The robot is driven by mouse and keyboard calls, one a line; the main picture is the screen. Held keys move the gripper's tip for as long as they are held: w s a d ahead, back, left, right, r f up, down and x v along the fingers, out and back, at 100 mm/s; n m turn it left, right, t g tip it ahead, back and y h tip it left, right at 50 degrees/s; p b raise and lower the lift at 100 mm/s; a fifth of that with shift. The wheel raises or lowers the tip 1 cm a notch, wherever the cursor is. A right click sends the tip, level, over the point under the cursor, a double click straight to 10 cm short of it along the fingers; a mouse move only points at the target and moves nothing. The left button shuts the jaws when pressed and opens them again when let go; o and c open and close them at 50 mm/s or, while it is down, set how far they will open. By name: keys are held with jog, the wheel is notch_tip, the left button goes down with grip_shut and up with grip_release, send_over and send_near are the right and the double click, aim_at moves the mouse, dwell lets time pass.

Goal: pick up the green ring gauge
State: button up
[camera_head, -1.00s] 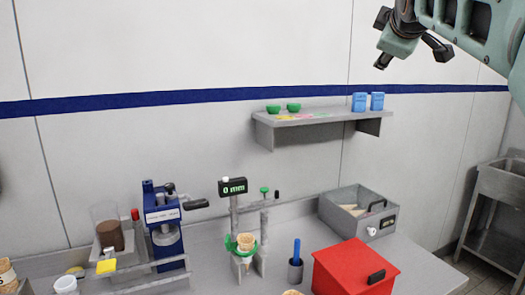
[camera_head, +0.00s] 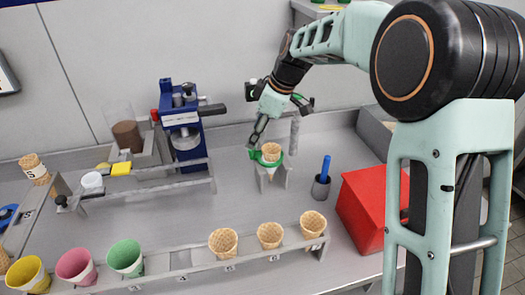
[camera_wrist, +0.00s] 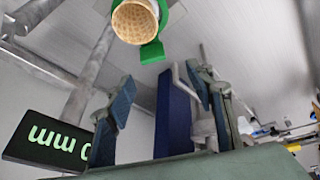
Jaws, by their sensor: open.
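The green ring gauge (camera_head: 279,160) sits at the gauge stand on the counter, around a waffle cone (camera_head: 271,151). In the wrist view the green ring (camera_wrist: 152,50), with its flat tab and the cone (camera_wrist: 133,20) inside it, shows at the top, beyond my fingertips. My gripper (camera_head: 277,122) is just above and behind the ring in the head view. In the wrist view its two fingers (camera_wrist: 160,82) are spread with nothing between them. Ring and gripper look apart. Part of the stand is hidden by my gripper.
The digital display (camera_wrist: 45,135) stands close beside my left finger in the wrist view. A blue press (camera_head: 183,125) is left of the stand. A blue-handled tool in a cup (camera_head: 321,187) and a red box (camera_head: 368,210) are right. A cone rack (camera_head: 180,272) runs along the front.

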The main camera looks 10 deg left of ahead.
jog(key=x, duration=0.4)
jog(key=d+p+x, duration=0.1)
jog(key=x, duration=0.2)
jog(key=shift+w+a+f, duration=0.1)
jog(key=shift+w+f, duration=0.05)
jog(key=shift+w, duration=0.25)
jog(key=shift+w+a+f, duration=0.15)
jog(key=shift+a+f, duration=0.05)
jog(key=shift+f, duration=0.3)
jog(key=c, duration=1.2)
notch_tip(320, 180, up, 9)
jog(key=shift+r, duration=0.25)
jog(key=shift+c, duration=0.2)
jog(key=shift+g+y, duration=0.7)
jog(key=shift+w+d+f+b, duration=0.15)
jog(key=shift+f+b, duration=0.15)
jog(key=shift+f, duration=0.75)
jog(key=shift+w+d+f+b, duration=0.15)
jog(key=shift+f+b, duration=0.1)
jog(key=shift+f, duration=0.8)
